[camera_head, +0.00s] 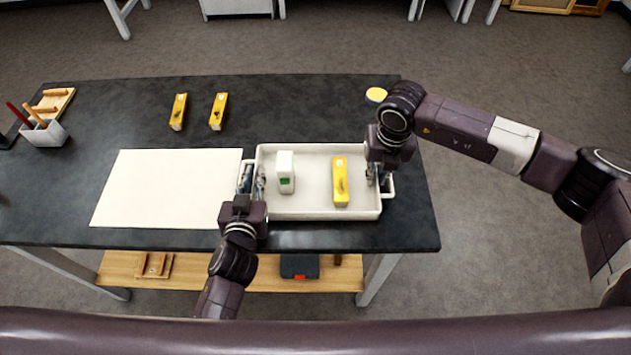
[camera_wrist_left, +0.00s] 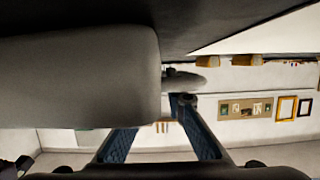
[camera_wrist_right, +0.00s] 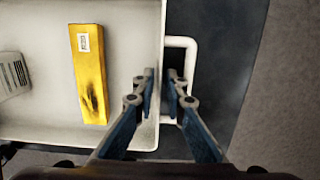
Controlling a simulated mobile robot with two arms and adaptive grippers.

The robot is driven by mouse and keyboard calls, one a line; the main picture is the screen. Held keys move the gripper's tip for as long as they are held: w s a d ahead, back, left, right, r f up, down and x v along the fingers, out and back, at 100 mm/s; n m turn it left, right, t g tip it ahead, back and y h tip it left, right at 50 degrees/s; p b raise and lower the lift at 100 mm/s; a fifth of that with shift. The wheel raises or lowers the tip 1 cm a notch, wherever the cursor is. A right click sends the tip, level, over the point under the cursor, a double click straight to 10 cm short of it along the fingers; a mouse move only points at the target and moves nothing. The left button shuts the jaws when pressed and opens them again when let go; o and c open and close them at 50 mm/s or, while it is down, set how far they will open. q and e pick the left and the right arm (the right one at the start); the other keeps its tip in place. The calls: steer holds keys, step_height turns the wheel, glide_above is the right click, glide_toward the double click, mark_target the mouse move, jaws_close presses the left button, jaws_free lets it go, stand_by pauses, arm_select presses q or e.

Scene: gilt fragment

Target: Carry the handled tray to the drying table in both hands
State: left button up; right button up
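The white handled tray (camera_head: 310,211) sits on the dark tabletop, with a handle at each short end. A white block with a green mark (camera_head: 286,176) and a yellow block (camera_head: 340,190) are in it. My left gripper (camera_head: 253,181) is at the tray's left end, its fingers parted on either side of the end wall; one fingertip is hidden behind the wall in the left wrist view. My right gripper (camera_wrist_right: 161,75) is at the right end, fingers parted, one inside the wall and one between the wall and the right handle (camera_wrist_right: 193,75).
A white sheet (camera_head: 160,190) lies left of the tray. Two yellow blocks (camera_head: 178,111) (camera_head: 218,111) stand behind it. A tool holder (camera_head: 44,133) is at the far left, and a round yellow-topped item (camera_head: 376,95) is near the back right edge.

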arm_select(q)
jaws_close()
arm_select(e)
jaws_close()
arm_select(q)
steer(key=shift+r, duration=0.15)
arm_select(e)
steer(key=shift+r, duration=0.2)
